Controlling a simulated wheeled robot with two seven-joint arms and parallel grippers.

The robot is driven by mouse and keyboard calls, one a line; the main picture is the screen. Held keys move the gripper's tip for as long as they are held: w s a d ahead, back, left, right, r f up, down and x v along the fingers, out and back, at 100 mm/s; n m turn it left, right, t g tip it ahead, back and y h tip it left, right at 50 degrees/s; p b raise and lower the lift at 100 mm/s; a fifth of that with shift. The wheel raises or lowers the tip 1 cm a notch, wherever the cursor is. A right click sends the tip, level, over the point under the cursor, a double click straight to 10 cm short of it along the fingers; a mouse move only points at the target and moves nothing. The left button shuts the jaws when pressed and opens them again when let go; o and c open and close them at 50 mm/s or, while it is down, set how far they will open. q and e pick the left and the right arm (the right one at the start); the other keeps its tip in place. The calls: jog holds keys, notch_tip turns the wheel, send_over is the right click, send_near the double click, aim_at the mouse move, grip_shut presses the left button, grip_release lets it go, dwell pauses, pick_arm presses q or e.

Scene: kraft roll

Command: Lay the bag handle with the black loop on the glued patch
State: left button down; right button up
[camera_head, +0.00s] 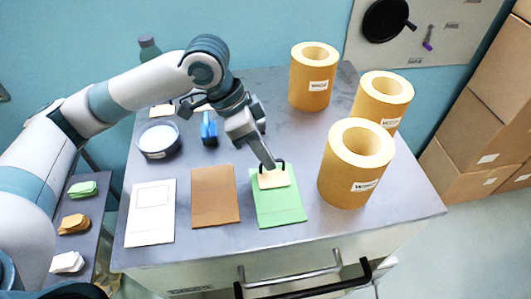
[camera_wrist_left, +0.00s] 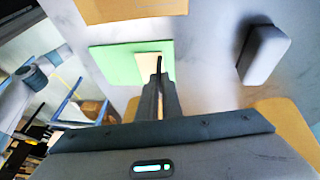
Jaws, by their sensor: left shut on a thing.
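The bag handle is a tan paper piece (camera_head: 274,180) with a black loop (camera_head: 280,164). It is over the upper part of the green bag (camera_head: 282,212), and I cannot tell whether it touches the bag. My left gripper (camera_head: 268,164) comes down from above, shut on the handle at its loop. In the left wrist view the tan piece (camera_wrist_left: 148,68) and the black loop (camera_wrist_left: 158,66) show at the fingertips (camera_wrist_left: 159,88), over the green bag (camera_wrist_left: 108,60). I see no glued patch on the green bag; the handle may cover it. My right gripper is not in view.
A brown bag (camera_head: 215,197) and a white bag (camera_head: 150,212) lie to the left. Large kraft rolls (camera_head: 343,178) stand close on the right. A round dish (camera_head: 158,139) and a blue object (camera_head: 209,130) are behind. A side shelf holds several coloured stacks (camera_head: 74,222).

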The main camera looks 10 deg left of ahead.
pick_arm(q)
jog(key=shift+f, duration=0.15)
jog(key=c, duration=1.9)
grip_release()
jog(key=shift+c, duration=0.2)
jog(key=shift+r, duration=0.2)
jog(key=shift+a+r, duration=0.25)
jog(key=shift+r, duration=0.25)
jog(key=b+v, duration=0.1)
jog(key=v, duration=1)
jog(key=shift+b, duration=0.4)
